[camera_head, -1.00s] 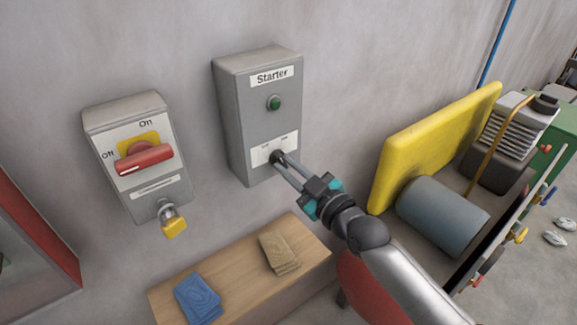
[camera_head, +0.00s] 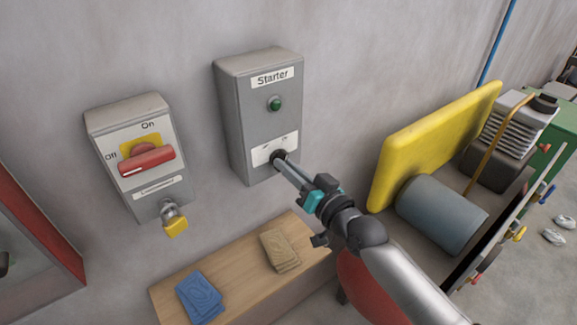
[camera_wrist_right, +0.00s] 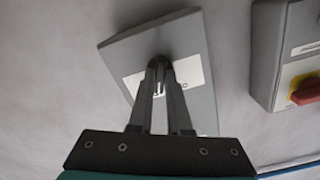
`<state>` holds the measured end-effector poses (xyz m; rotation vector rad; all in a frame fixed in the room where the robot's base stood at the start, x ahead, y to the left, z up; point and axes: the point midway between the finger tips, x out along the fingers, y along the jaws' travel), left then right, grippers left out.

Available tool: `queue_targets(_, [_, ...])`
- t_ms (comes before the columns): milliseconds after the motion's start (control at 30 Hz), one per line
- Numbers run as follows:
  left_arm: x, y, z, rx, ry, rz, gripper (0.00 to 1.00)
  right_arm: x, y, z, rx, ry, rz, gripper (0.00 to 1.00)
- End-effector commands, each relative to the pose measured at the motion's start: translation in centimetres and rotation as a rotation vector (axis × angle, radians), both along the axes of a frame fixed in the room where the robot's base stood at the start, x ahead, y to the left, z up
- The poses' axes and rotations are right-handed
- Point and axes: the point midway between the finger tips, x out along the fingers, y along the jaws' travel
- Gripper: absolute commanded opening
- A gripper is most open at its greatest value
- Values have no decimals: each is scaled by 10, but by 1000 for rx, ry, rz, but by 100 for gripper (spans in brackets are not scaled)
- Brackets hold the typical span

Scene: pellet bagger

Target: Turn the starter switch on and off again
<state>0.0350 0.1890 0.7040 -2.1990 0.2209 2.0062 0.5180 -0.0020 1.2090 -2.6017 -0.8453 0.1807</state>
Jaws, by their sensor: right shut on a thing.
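The grey starter box (camera_head: 257,130) hangs on the wall, with a "Starter" label on top and a green button or lamp (camera_head: 275,104) below it. Near its bottom is a white label plate (camera_head: 262,154) with a small dark switch knob (camera_head: 279,155). My right gripper (camera_head: 283,160) is shut on this knob, its fingers pointing at the box face. In the right wrist view the fingertips (camera_wrist_right: 159,66) meet at the knob in front of the white plate (camera_wrist_right: 186,70). The fingers largely hide the knob, so its setting cannot be read. My left gripper is not in view.
A grey box with a red rotary handle (camera_head: 146,162) and a yellow padlock (camera_head: 176,227) hangs to the left. Below is a wooden shelf (camera_head: 238,281) with blue and tan cloths. A yellow panel (camera_head: 432,143) and grey cylinder (camera_head: 441,216) stand at the right.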

Motion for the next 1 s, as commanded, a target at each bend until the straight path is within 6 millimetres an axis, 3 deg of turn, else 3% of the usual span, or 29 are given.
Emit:
queue_targets(800, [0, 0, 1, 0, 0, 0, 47, 0, 0, 0, 99, 71, 0, 0])
queue_targets(833, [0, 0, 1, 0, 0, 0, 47, 0, 0, 0, 99, 71, 0, 20])
queue_targets(1000, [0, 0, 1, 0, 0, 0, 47, 0, 0, 0, 98, 70, 0, 39])
